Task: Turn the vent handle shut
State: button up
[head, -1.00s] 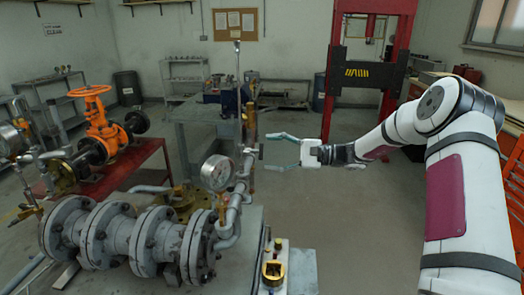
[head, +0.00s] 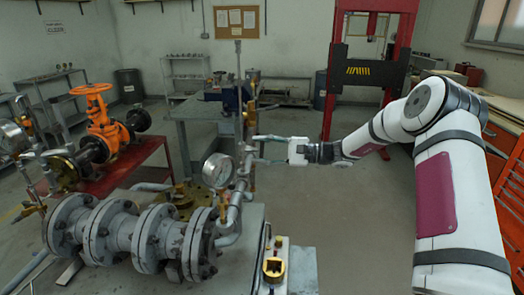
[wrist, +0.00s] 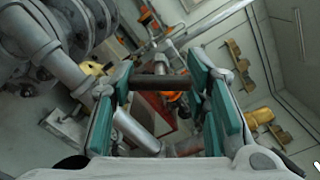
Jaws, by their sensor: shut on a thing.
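The vent handle (wrist: 160,82) shows in the wrist view as a dark bar spanning the gap between my two teal finger pads. My gripper (wrist: 163,85) is shut on it, with one pad at each end of the bar. In the head view my gripper (head: 262,149) reaches left to the upright vent pipework (head: 245,165), beside the round pressure gauge (head: 217,170). The handle is too small and too covered by the fingers to make out clearly in the head view.
A grey flanged pipe (head: 130,235) fills the lower left. An orange valve (head: 103,125) stands on a red table behind it. A small box with a yellow part (head: 274,270) stands in front of the pipework. Open floor (head: 350,215) lies beneath my arm.

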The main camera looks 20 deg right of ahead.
jog(key=shift+m, duration=0.3)
jog(key=m, duration=0.5)
jog(key=shift+b, duration=0.4)
jog(key=m, duration=0.5)
jog(key=shift+m, duration=0.4)
jog(key=o, duration=1.2)
jog(key=v, duration=1.2)
